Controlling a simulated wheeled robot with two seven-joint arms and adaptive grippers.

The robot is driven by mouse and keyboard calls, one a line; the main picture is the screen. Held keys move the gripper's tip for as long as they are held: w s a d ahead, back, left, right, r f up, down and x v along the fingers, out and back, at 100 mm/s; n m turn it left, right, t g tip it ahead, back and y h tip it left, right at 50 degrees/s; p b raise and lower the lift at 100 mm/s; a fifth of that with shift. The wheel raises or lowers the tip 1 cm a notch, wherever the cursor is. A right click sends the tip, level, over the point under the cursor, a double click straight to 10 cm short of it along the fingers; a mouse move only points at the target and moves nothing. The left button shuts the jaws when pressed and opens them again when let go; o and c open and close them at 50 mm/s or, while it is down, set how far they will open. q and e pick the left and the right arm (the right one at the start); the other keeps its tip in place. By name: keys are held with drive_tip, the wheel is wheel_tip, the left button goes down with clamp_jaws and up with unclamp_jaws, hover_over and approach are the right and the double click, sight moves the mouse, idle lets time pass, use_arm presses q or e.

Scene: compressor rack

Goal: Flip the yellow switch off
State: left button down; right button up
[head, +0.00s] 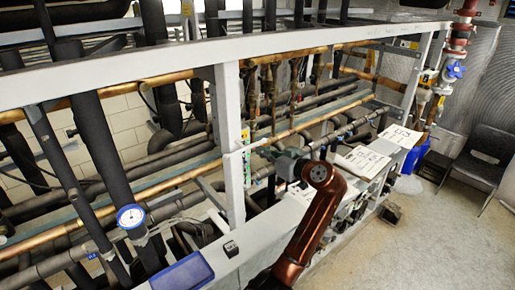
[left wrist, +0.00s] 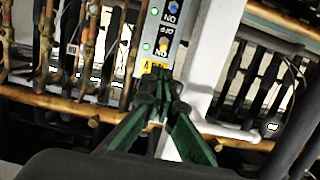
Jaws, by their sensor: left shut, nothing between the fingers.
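A narrow light-grey switch panel (left wrist: 184,40) is on the rack in the left wrist view; it is small in the head view (head: 246,140). The yellow switch (left wrist: 164,46) sits between lettering that appears upside down, OFF on one side and ON on the other. Its lever looks closer to the ON lettering. A green light (left wrist: 147,46) glows beside it. My left gripper (left wrist: 160,88) is shut and empty, its fingertips just below the switch in the picture, over the panel's lower end. Contact cannot be told. In the head view, my left gripper (head: 262,150) points at the panel.
A blue switch (left wrist: 172,8) with its own green light (left wrist: 153,11) is further up the panel. A white frame post (head: 231,145) stands close beside it. Copper pipes (left wrist: 60,104) run behind the gripper. Open floor (head: 430,235) lies to the right.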

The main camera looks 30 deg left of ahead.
use_arm(q)
drive_tip(key=p+x, duration=0.3)
drive_tip(key=x, duration=0.5)
drive_tip(key=shift+a+p, duration=0.4)
